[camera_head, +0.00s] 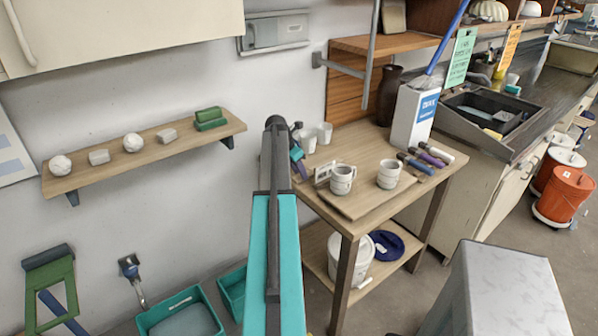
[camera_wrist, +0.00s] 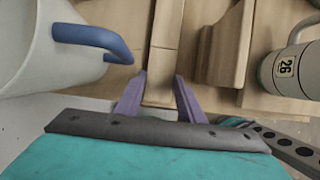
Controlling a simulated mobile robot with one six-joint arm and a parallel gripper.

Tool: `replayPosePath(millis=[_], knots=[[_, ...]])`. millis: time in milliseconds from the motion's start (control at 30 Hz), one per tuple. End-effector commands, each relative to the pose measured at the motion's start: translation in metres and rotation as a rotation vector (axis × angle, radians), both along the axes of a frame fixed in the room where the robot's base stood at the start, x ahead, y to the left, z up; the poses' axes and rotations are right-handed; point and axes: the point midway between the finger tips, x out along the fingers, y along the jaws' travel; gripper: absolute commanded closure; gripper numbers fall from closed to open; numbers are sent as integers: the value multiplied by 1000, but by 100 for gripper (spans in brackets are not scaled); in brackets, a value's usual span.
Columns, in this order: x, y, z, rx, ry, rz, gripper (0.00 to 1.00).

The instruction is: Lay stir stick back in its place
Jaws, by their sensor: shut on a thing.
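In the wrist view my gripper (camera_wrist: 162,82) is shut on the stir stick (camera_wrist: 161,95), a narrow pale wooden strip between the two purple fingers. Wood of a similar colour lies beyond it, so I cannot tell where the stick ends or whether it touches the surface. In the head view my gripper (camera_head: 297,160) is at the left edge of the wooden table (camera_head: 350,146), partly behind my arm. The stick cannot be made out there. A brown raised wooden piece (camera_wrist: 226,45) lies right of the fingers in the wrist view; I cannot tell if it is the stick's place.
A white vessel with a blue handle (camera_wrist: 90,38) is close left of the fingers. A white cup marked 26 (camera_wrist: 288,70) is at the right. In the head view, white cups (camera_head: 342,179) and (camera_head: 388,174), a white box (camera_head: 412,118) and dark-handled tools (camera_head: 428,158) crowd the tabletop.

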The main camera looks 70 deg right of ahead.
Motion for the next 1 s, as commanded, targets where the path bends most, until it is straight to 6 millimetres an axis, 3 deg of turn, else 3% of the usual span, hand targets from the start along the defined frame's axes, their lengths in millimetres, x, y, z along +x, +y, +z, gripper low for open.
replayPosePath(millis=[33,67,167,667,1000], knots=[[0,0,-1,0,0,0,96],[0,0,-1,0,0,0,63],[0,0,-1,0,0,0,46],[1,1,4,0,0,0,46],[8,13,37,-2,-1,1,46]])
